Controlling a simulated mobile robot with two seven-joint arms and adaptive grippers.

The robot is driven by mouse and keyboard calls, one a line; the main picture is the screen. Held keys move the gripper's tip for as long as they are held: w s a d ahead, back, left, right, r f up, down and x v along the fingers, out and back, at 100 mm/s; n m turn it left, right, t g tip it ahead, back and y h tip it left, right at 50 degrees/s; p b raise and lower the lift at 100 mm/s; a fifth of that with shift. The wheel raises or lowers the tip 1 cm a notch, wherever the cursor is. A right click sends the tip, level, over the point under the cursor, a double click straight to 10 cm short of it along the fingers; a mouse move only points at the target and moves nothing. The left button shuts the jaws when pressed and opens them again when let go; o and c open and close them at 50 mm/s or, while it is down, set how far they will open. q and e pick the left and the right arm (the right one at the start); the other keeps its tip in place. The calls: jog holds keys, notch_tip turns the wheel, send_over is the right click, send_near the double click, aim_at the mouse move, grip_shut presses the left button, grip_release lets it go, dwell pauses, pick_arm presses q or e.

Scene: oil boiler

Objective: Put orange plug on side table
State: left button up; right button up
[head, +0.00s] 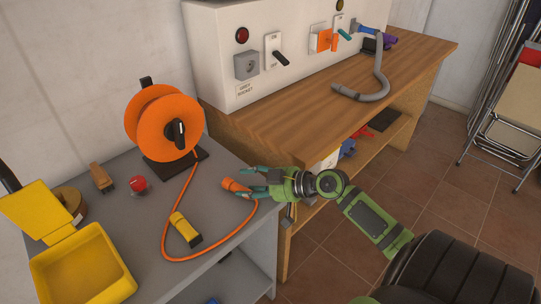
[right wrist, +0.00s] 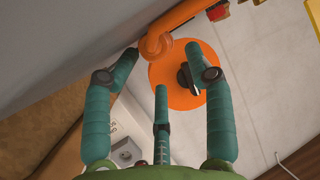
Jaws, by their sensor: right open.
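The orange plug (head: 235,186) is near the right edge of the grey side table (head: 215,208), joined to an orange cable, and appears to lie on the tabletop. My right gripper (head: 248,184) comes in from the right, low over the table edge, with its teal fingers beside the plug. In the right wrist view the plug (right wrist: 157,44) shows just past the tips of the spread fingers, closer to the left one, and nothing is gripped. Whether a finger touches it, I cannot tell. My left gripper is out of view.
The orange cable reel (head: 150,118) stands at the back of the side table. A yellow flashlight-like object (head: 185,230), a red button (head: 138,184) and an open yellow box (head: 85,270) are also there. The wooden workbench (head: 290,110) with a white control panel (head: 215,35) stands behind.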

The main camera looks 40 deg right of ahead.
jog(key=b+v, duration=0.1)
jog(key=v, duration=1.1)
jog(key=shift+r+b, duration=0.35)
jog(key=s+d+f+m+g+h, duration=0.1)
jog(key=d+f+m+h, duration=0.2)
jog(key=f, duration=0.7)
jog(key=s+d+f+m+g+h, duration=0.1)
jog(key=d+f+m+h, duration=0.2)
jog(key=f, duration=0.6)
jog(key=s+f+m+g, duration=0.1)
jog(key=s+f, duration=0.2)
jog(key=f, duration=0.5)
jog(key=s+f+m+g, duration=0.1)
jog(key=s+f+g, duration=0.15)
jog(key=f, duration=0.55)
jog(key=s+a+f+g, duration=0.2)
jog(key=s+a+f, duration=0.4)
jog(key=s+f, duration=0.5)
jog(key=s+a+f+n+g, duration=0.3)
jog(key=s+a+f+n, duration=0.2)
jog(key=s+a+f, duration=0.5)
jog(key=s+a, duration=0.3)
jog(key=a, duration=0.2)
jog(key=shift+g, duration=0.25)
